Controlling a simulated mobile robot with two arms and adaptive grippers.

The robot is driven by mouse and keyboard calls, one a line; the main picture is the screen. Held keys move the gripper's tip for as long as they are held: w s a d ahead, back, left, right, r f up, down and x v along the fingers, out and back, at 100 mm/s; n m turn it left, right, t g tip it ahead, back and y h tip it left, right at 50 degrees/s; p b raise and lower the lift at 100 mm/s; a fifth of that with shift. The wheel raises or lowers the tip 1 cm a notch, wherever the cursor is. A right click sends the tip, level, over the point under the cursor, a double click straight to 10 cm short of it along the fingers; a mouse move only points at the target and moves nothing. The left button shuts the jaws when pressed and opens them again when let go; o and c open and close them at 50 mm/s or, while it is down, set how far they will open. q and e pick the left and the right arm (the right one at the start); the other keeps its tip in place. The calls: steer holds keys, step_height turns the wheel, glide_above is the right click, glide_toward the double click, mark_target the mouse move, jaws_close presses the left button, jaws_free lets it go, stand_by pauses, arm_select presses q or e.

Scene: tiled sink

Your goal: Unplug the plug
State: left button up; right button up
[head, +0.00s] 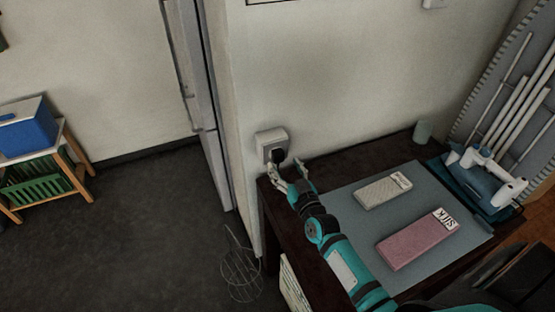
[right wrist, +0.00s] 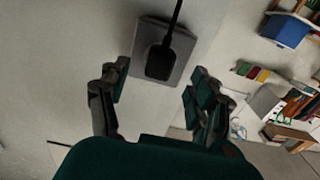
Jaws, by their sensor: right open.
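The black plug (head: 279,155) sits in a pale wall socket (head: 270,138) just past the table's back left corner. In the right wrist view the plug (right wrist: 161,61) is seated on the square socket plate (right wrist: 148,43), and its dark cord (right wrist: 176,14) runs to the top edge. My right gripper (head: 290,168) is in front of the socket. In the right wrist view the fingers of this gripper (right wrist: 158,88) are spread apart, one on each side of the plug, with nothing between them at the tips. The fingers appear apart from the plug. My left gripper is not in view.
The dark table (head: 318,171) below the socket carries a grey mat (head: 345,219), a white box (head: 383,190) and a pink box (head: 418,240). A wire basket (head: 240,270) stands on the floor left of the table. A blue box (head: 28,128) is at far left.

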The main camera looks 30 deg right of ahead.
mark_target(280, 159)
steer(key=shift+w, duration=1.25)
steer(key=shift+w+d+b, duration=0.1)
steer(key=shift+w+b, duration=0.2)
steer(key=shift+w, duration=0.3)
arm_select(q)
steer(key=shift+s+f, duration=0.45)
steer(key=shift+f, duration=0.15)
arm_select(e)
steer(key=shift+w, duration=0.25)
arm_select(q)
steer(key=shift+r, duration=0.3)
arm_select(e)
jaws_close()
arm_select(q)
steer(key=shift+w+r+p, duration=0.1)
steer(key=shift+p, duration=0.25)
arm_select(e)
steer(key=shift+s, duration=0.1)
